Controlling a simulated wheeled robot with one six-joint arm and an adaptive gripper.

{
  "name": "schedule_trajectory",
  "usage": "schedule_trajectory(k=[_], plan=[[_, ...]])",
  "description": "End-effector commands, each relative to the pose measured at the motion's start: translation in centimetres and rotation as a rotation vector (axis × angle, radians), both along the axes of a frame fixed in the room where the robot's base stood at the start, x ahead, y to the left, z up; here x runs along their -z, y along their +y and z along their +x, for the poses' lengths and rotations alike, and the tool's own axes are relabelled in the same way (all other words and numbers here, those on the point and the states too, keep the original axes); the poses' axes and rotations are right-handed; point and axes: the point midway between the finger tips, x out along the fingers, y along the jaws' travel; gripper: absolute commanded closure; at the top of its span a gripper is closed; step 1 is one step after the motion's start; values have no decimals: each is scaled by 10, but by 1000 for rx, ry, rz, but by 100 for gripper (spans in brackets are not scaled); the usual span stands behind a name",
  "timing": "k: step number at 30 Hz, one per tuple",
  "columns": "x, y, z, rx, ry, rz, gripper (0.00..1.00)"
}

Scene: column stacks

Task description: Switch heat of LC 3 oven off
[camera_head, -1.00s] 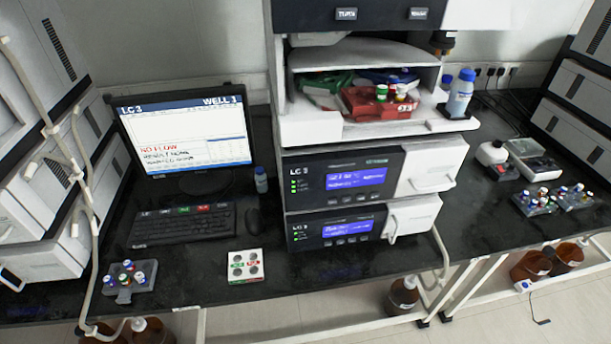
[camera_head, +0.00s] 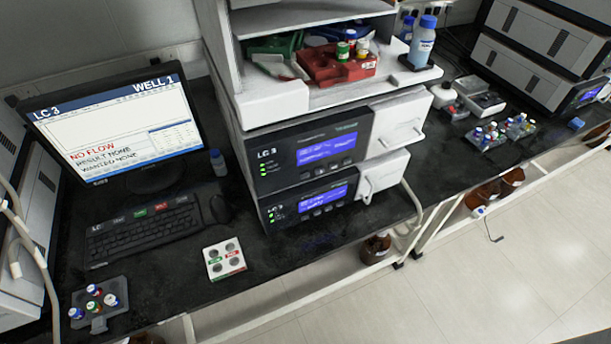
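The LC 3 stack stands in the middle of the black bench. Its upper module (camera_head: 309,151) is labelled LC 3 and has a lit blue display, green lights and small buttons. Below it is a second LC 3 module (camera_head: 308,205), also with a lit blue display, green lights and buttons. The display text is too small to read, and I cannot tell which module is the oven. The LC 3 monitor (camera_head: 115,125) at the left reads "WELL 1", "NO FLOW", "RESULT NONE" and "WANTED NONE". My gripper is not in view.
A keyboard (camera_head: 145,231) with coloured keys lies before the monitor. A white button or well block (camera_head: 224,259) and a vial rack (camera_head: 98,303) are near the front edge. Vial trays (camera_head: 500,134) stand at right. The floor (camera_head: 480,280) in front is clear.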

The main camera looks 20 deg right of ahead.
Motion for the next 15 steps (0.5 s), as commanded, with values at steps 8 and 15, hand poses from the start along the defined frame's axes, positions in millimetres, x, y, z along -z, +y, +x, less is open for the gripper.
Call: schedule_trajectory(k=[8,15], plan=[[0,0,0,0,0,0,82],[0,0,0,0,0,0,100]])
